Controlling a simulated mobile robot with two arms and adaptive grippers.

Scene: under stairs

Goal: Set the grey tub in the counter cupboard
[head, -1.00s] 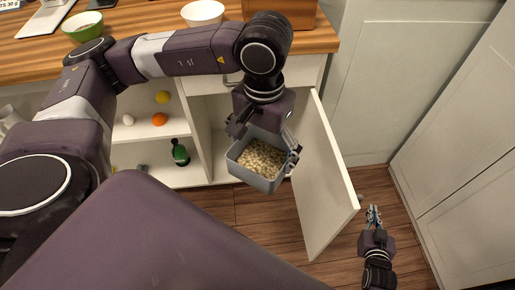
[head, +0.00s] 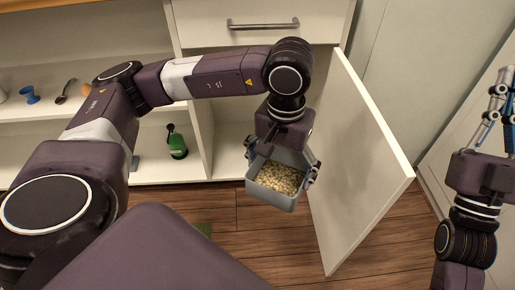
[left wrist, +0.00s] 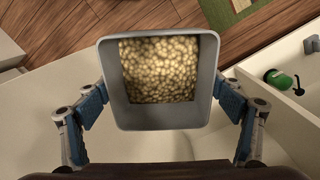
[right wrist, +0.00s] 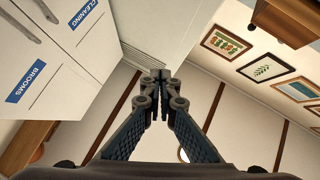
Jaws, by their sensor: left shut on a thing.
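The grey tub (head: 268,196), filled with pale beans or similar pieces, hangs upright from my left gripper (head: 281,160). The gripper is shut on its two sides; the left wrist view shows a blue finger pad on each side of the tub (left wrist: 160,118). The tub is in front of the counter cupboard's opening, above the floor. The cupboard (head: 230,130) has a white interior, partly hidden by my left arm and gripper. Its white door (head: 360,160) stands open to the right of the tub. My right gripper (head: 502,92) is raised at the right edge, empty, its fingertips together (right wrist: 160,76).
Open shelves left of the cupboard hold a green bottle (head: 177,145) and a blue cup (head: 30,94). A drawer with a metal handle (head: 262,25) is above the opening. Wooden floor (head: 270,245) is free below. The right wrist view shows labelled white cabinets (right wrist: 60,50).

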